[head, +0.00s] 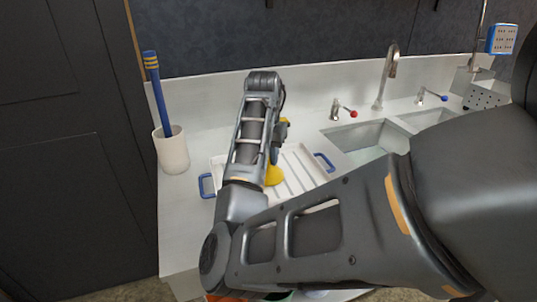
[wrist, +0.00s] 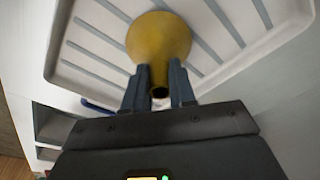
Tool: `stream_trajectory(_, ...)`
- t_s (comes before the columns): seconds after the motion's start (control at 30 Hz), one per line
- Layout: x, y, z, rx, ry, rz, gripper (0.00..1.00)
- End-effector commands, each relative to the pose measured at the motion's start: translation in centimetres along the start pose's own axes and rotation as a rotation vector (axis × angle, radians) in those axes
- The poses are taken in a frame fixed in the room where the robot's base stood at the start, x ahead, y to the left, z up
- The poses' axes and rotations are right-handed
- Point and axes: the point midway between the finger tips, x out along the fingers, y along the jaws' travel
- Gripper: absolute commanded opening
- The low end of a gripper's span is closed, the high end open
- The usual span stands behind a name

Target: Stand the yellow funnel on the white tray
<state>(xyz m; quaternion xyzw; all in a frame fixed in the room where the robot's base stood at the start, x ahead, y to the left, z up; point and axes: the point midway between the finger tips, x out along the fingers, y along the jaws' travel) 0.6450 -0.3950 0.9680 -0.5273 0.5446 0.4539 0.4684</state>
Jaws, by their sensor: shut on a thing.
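The yellow funnel (wrist: 158,38) is between the two fingers of my gripper (wrist: 159,88) in the wrist view. The fingers are shut on its narrow spout, and its wide mouth points away from my gripper toward the white tray. In the head view my arm hides most of the funnel (head: 273,176), and only a yellow part shows over the tray. The white ribbed tray (head: 300,178) with blue handles lies on the counter; it also fills the far part of the wrist view (wrist: 90,48). I cannot tell whether the funnel's rim touches the tray.
A white cup (head: 172,150) holding a blue and yellow stick stands on the counter left of the tray. Sink basins (head: 368,138) with a tall tap (head: 387,75) lie to the right. A wall rises behind the counter. My arm covers much of the foreground.

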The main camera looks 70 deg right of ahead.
Motion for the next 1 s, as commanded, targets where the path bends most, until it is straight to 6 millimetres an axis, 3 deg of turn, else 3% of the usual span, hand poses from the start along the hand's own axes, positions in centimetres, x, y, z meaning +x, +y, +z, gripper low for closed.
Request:
stream_trajectory(0.47, 0.39, -0.01, 0.05, 0.0, 0.0, 0.0, 0.0)
stream_trajectory(0.5, 0.38, -0.01, 0.05, 0.0, 0.0, 0.0, 0.29)
stream_trajectory(0.77, 0.38, 0.0, 0.05, 0.0, 0.0, 0.0, 0.54)
stream_trajectory(0.93, 0.38, 0.0, 0.05, 0.0, 0.0, 0.0, 0.55)
stream_trajectory(1.0, 0.38, 0.0, 0.05, 0.0, 0.0, 0.0, 0.61)
